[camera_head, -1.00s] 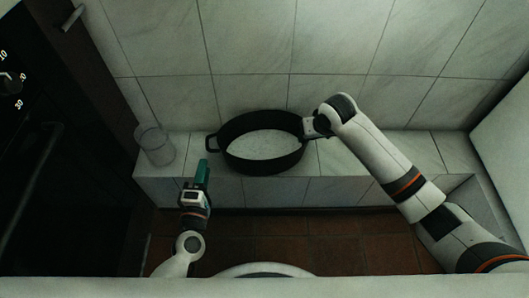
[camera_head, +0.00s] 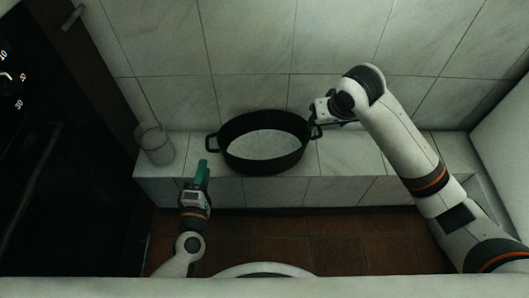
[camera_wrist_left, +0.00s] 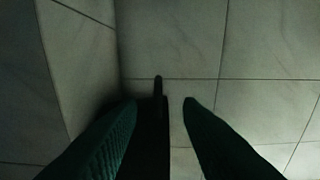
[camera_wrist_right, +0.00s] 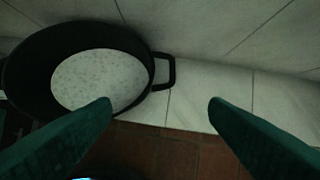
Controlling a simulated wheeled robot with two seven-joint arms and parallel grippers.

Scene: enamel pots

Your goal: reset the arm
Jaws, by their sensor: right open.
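The black enamel pot (camera_head: 263,163) with a pale speckled inside stands upright on the tiled ledge. Its side handle also shows in the right wrist view (camera_wrist_right: 168,70). My left gripper (camera_head: 203,165) is in front of the pot's left handle. Its green fingers stand apart in the left wrist view (camera_wrist_left: 163,102), with a dark upright shape between and beyond them that looks like the handle. My right gripper (camera_wrist_right: 161,103) is open and empty, beside the pot's right handle.
A clear glass (camera_head: 154,144) stands at the ledge's left end. The tiled wall (camera_head: 250,50) rises close behind the pot. A dark oven (camera_head: 40,150) is on the left. The tiled ledge (camera_head: 350,155) is clear right of the pot.

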